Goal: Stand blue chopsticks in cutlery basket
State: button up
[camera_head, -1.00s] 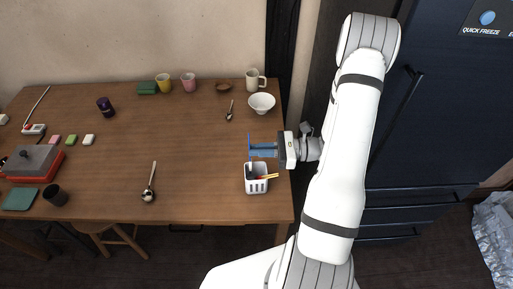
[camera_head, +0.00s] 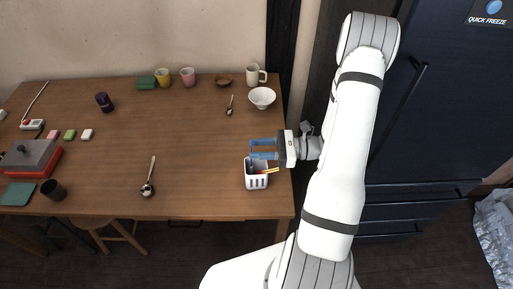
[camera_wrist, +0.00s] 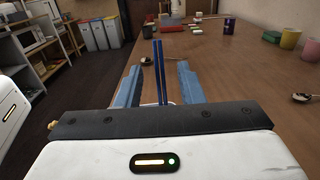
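The white cutlery basket (camera_head: 257,182) stands near the table's right edge in the head view. The blue chopsticks (camera_wrist: 160,70) stand nearly upright between my fingers in the wrist view, with a gap to each finger. Their lower ends are hidden behind the gripper body in that view. In the head view they are hard to make out; a blue piece shows in the basket's left part. My gripper (camera_head: 252,149) is open just above and behind the basket, its two blue fingers spread apart.
An orange-yellow handled utensil (camera_head: 268,171) leans out of the basket's right side. A white bowl (camera_head: 262,97) and a mug (camera_head: 254,74) stand behind.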

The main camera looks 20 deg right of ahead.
notch_tip(320, 180, up, 10)
dwell(0.7)
dwell(0.8)
jog(key=s+a+r+n+g+h, duration=0.3)
jog(key=s+a+n+g+h, duration=0.5)
jog(key=s+n, duration=0.35)
jog(key=s+d+r+n+t+h, duration=0.2)
jog(key=d+r+n+t+h, duration=0.2)
jog(key=n+h, duration=0.5)
jog(key=shift+d+r+n+t, duration=0.4)
jog(key=shift+d+n+t, duration=0.05)
jog(key=shift+n+t, duration=0.15)
